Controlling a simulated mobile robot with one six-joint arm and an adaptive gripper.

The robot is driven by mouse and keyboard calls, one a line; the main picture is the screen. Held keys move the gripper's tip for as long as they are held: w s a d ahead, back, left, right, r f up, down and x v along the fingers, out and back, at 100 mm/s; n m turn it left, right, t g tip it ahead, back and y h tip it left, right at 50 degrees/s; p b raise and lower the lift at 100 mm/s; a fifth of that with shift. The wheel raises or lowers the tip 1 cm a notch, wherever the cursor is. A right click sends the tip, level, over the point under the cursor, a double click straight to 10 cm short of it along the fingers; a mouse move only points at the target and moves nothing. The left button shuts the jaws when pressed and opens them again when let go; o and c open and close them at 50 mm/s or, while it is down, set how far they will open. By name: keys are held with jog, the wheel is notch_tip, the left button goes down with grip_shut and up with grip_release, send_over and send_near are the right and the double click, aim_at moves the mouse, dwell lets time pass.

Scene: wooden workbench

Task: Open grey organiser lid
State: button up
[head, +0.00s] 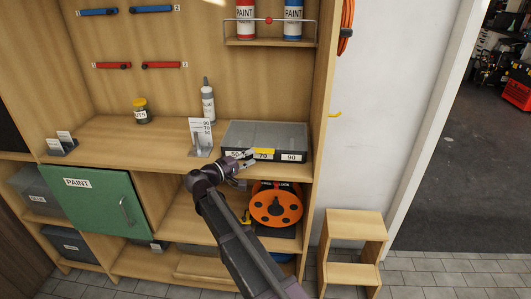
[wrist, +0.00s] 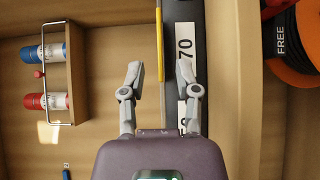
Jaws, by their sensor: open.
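The grey organiser (head: 265,133) sits on the bench top at the right, with its flat grey lid down. A yellow tab (head: 264,151) is at the middle of its front edge, among white number labels. My gripper (head: 246,160) is in front of the organiser, near the left part of its front face. In the wrist view my gripper (wrist: 159,72) is open and empty, its fingers pointing to the organiser's front. The yellow strip (wrist: 161,60) lies between the fingertips in the picture, beside the dark front face with the "70" label (wrist: 186,62). Contact cannot be told.
A label stand (head: 201,138) and a white bottle (head: 208,100) stand left of the organiser. The paint can rack (head: 268,41) is above it. An orange reel (head: 276,206) sits on the shelf below. The bench's right side panel (head: 321,100) is close to the organiser.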

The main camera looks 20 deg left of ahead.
aim_at(264, 151)
jog(key=shift+x, duration=2.8)
grip_shut()
jog(key=shift+s+d, duration=0.1)
jog(key=shift+d, duration=0.15)
jog(key=shift+r, duration=0.1)
